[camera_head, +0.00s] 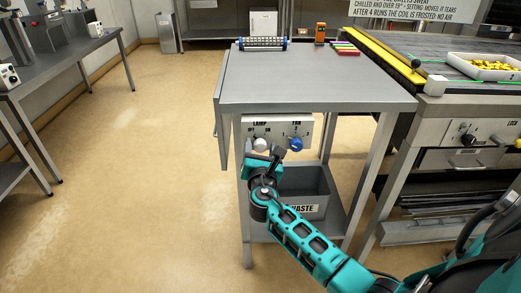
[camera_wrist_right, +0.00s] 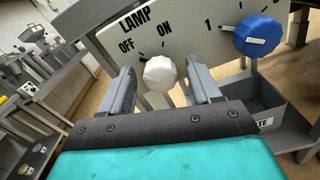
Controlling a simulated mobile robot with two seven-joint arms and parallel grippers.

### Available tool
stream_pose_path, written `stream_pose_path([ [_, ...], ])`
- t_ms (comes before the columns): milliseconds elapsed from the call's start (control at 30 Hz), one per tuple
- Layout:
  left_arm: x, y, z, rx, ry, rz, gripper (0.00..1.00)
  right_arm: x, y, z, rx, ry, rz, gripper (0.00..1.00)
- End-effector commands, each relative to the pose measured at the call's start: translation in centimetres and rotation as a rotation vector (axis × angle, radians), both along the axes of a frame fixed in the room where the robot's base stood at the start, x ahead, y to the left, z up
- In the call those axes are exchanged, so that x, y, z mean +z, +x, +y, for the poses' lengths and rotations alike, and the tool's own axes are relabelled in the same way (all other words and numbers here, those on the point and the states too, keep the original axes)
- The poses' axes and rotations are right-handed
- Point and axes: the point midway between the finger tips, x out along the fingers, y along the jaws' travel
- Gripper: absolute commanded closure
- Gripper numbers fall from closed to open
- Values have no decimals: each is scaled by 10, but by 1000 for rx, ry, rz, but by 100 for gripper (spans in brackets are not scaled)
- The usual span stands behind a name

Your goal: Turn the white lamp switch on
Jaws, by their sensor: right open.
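The white lamp switch (camera_wrist_right: 160,73) is a ribbed round knob on a pale panel (camera_head: 277,122), below the printed words LAMP, OFF and ON. A small dark mark by its upper left edge lies on the OFF side. In the head view the knob (camera_head: 260,144) shows just above my right gripper (camera_head: 264,154). The right gripper is open. In the right wrist view its grey fingers stand left and right of the knob, with gaps visible; I cannot tell whether the tips reach past its face. My left gripper is not in view.
A blue FAN knob (camera_wrist_right: 257,36) sits right of the lamp knob, close to the right finger; it also shows in the head view (camera_head: 296,144). The grey tabletop (camera_head: 310,80) overhangs the panel. A grey WASTE bin (camera_head: 318,190) stands below. Open floor lies left.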

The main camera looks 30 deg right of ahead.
Motion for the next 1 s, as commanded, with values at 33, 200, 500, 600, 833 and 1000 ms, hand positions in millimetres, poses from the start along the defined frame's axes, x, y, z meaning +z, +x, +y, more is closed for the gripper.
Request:
stream_pose_path([
  [33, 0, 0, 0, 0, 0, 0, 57, 0, 0, 0, 0, 0, 0, 37],
  [200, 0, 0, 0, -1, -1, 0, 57, 0, 0, 0, 0, 0, 0, 45],
  [500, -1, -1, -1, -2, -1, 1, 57, 0, 0, 0, 0, 0, 0, 74],
  [600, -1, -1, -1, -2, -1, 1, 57, 0, -1, 0, 0, -1, 1, 83],
  [833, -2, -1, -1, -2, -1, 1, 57, -1, -1, 0, 0, 3, -2, 94],
  [1000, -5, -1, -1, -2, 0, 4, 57, -1, -1, 0, 0, 30, -17, 94],
])
